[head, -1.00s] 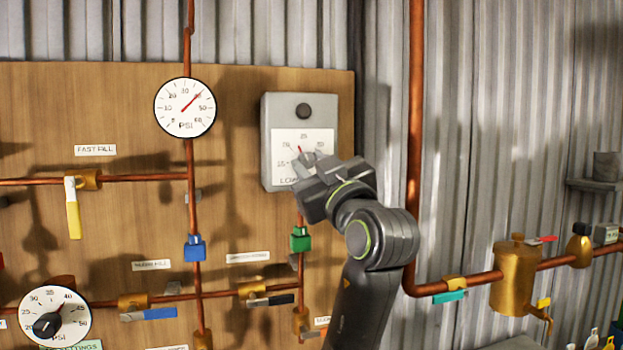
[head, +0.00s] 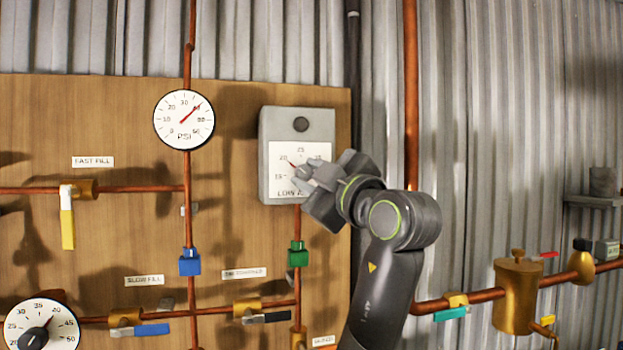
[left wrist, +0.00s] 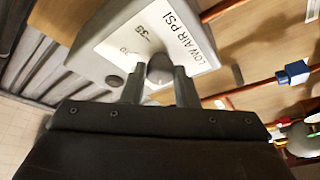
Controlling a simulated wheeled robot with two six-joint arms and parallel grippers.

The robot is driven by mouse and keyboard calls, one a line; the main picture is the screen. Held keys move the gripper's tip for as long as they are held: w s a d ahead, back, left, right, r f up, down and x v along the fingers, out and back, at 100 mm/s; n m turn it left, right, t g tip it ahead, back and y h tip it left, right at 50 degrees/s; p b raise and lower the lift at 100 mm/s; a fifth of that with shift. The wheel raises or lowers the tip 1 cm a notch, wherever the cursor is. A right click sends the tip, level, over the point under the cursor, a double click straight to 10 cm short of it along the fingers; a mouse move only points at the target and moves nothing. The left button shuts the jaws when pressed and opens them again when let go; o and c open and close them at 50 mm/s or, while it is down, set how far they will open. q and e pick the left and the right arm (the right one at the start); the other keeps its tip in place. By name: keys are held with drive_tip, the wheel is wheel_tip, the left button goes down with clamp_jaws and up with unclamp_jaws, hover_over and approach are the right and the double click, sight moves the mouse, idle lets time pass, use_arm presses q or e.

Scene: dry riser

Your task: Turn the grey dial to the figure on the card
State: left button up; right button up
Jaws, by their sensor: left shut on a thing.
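The grey dial (left wrist: 160,68) sits on the white "LOW AIR PSI" scale (head: 275,190) of a grey box (head: 312,123). In the head view its red pointer (head: 292,165) lies up and to the left, close to the 20 mark. My left gripper (head: 306,178) reaches in from the right and hides much of the dial and the scale's lower right. In the left wrist view its two fingers (left wrist: 159,82) are shut on either side of the dial. I cannot make out a card with the figure. My right gripper is not in view.
A round PSI gauge (head: 183,120) hangs left of the box. A dial with a black knob (head: 35,337) is at the lower left. Copper pipes (head: 130,189) with valve levers cross the wooden board (head: 130,240). A vertical pipe (head: 411,90) runs behind my arm.

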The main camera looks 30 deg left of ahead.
use_arm(q)
drive_tip(key=o, duration=1)
drive_tip(key=b+v, duration=0.6)
drive_tip(key=v, duration=1.1)
drive_tip(key=shift+d+f, duration=0.15)
drive_tip(key=shift+d, duration=0.1)
